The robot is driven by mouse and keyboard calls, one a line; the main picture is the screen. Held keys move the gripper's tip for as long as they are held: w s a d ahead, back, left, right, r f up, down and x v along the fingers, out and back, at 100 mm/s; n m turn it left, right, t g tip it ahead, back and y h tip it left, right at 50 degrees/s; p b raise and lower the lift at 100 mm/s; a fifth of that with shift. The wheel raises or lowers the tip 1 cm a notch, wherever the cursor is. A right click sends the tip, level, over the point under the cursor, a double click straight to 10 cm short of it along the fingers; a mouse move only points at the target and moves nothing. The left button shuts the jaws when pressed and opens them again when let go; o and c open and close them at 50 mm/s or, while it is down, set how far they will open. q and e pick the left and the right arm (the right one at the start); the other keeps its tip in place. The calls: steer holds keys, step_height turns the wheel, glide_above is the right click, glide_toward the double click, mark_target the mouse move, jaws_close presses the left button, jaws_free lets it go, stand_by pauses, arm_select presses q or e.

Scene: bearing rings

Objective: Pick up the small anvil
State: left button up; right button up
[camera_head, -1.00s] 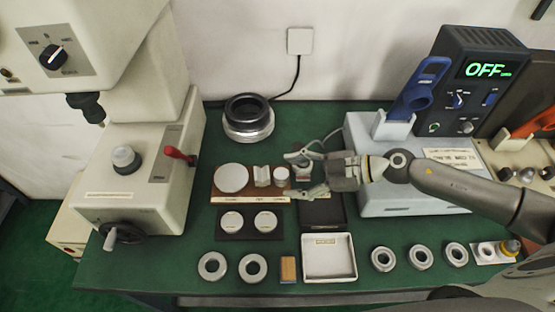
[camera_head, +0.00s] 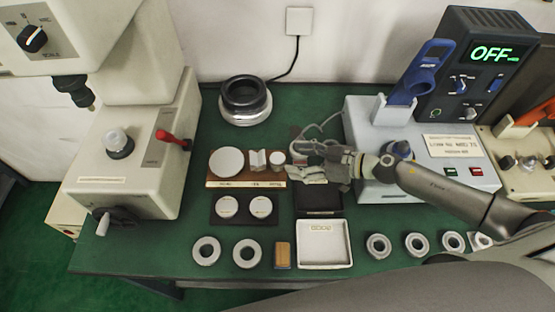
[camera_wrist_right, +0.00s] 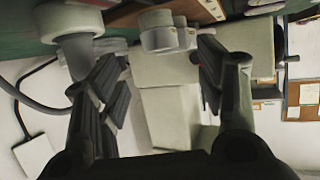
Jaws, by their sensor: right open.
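The small anvil, a short pale cylinder (camera_head: 277,158), stands at the right end of a wooden holder (camera_head: 222,183), beside a notched block (camera_head: 257,160) and a wide flat disc (camera_head: 226,162). My right gripper (camera_head: 299,161) is open and empty just right of the small anvil, apart from it as far as I can tell. In the right wrist view a pale cylinder that looks like the small anvil (camera_wrist_right: 158,38) shows beyond and between the open fingers (camera_wrist_right: 160,90). My left gripper is not in view.
A dark tray (camera_head: 318,199) and a white tray (camera_head: 324,246) lie below the gripper. A black-and-silver ring stack (camera_head: 245,103) stands behind. The pale box of the heater unit (camera_head: 412,135) is close to the right. Several rings lie along the front edge.

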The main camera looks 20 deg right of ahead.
mark_target(278, 158)
steer(key=shift+p+x, duration=0.35)
steer(key=shift+x, duration=2.65)
steer(key=c, duration=1.3)
